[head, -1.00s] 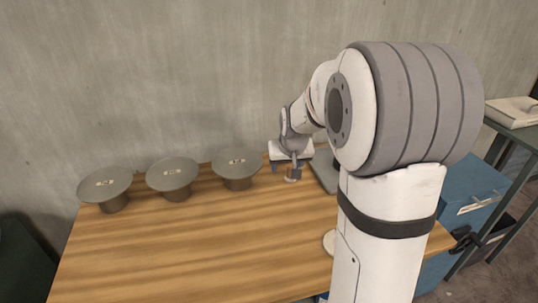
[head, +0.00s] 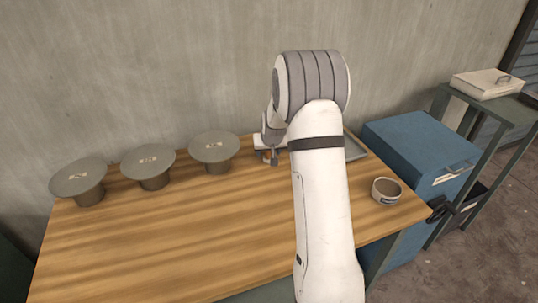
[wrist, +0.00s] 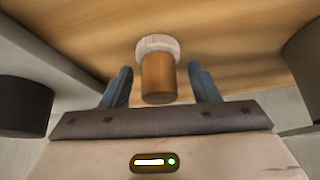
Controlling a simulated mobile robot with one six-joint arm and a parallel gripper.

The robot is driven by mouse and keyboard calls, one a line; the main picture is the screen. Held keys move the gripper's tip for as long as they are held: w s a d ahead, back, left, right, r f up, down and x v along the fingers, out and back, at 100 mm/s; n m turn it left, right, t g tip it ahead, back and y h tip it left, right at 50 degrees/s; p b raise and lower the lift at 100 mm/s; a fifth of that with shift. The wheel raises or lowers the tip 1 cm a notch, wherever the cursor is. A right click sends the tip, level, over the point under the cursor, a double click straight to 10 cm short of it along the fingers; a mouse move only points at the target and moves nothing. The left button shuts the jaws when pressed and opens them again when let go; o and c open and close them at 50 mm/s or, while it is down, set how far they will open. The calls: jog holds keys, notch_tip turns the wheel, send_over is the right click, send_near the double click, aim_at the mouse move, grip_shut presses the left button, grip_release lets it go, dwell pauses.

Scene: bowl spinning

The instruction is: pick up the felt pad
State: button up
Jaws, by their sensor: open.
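The felt pad shows in the wrist view as a whitish round pad (wrist: 157,45) on a brown cylindrical handle (wrist: 158,76). My gripper (wrist: 161,70) is open, with one blue-grey finger on each side of the handle. Gaps show between the handle and both fingers. In the head view my gripper (head: 267,158) is low over the back of the wooden table, right of the discs. I cannot make out the felt pad clearly there, close to the fingers.
Several grey discs on stands, one of them here (head: 214,146), line the table's back left. A grey tray (head: 355,149) is behind my arm. A small bowl (head: 386,191) stands near the right edge. A blue cabinet (head: 425,150) is beyond. The table's middle is clear.

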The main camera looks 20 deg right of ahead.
jog(key=shift+f, duration=0.15)
jog(key=shift+c, duration=0.5)
jog(key=c, duration=0.8)
jog(key=shift+c, duration=0.2)
jog(key=shift+r, duration=0.25)
jog(key=shift+c, duration=0.7)
notch_tip(320, 180, up, 10)
jog(key=shift+f, duration=0.2)
grip_shut()
jog(key=shift+o, duration=2.2)
grip_release()
jog(key=c, duration=0.3)
